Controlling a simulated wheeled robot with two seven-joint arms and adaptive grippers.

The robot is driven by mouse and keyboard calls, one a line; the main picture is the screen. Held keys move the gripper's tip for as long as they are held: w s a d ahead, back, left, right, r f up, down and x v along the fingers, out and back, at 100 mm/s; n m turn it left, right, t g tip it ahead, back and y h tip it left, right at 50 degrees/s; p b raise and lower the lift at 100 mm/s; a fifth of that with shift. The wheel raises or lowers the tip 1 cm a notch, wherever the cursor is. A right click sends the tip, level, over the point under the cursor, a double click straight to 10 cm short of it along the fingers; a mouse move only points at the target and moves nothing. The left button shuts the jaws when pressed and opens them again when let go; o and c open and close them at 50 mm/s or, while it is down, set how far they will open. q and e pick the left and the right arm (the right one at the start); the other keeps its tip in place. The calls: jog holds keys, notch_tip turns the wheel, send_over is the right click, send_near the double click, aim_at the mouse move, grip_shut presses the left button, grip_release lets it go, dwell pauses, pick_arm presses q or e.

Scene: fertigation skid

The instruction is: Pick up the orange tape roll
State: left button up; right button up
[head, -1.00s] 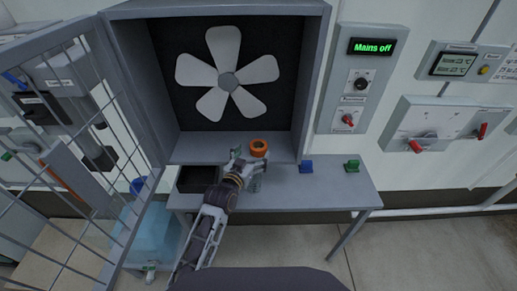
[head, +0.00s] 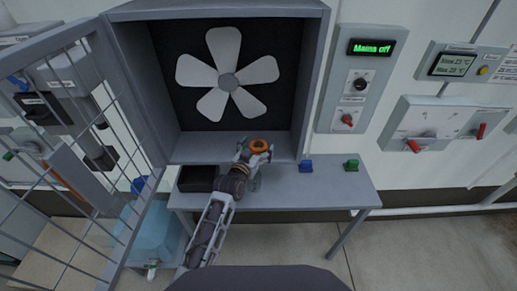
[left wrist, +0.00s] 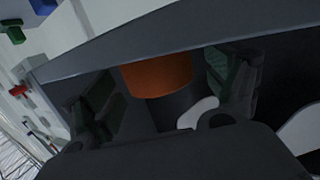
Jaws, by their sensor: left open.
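The orange tape roll (head: 259,145) sits on the floor of the grey fan housing, near its front edge. My left gripper (head: 256,152) is at the roll, with its fingers reaching around it in the head view. In the left wrist view the roll (left wrist: 158,74) lies between the two open fingers (left wrist: 165,90), with a gap visible on each side. The lower part of the roll is dark or in shadow there. My right gripper does not show in either view.
The fan (head: 228,79) stands behind the roll inside the housing (head: 200,152). An open mesh door (head: 75,140) is at the left.

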pick_arm(q)
jog(key=c, duration=1.1)
jog(key=shift+r, duration=0.1)
jog(key=shift+r+b, duration=0.35)
jog(key=shift+r, duration=4.55)
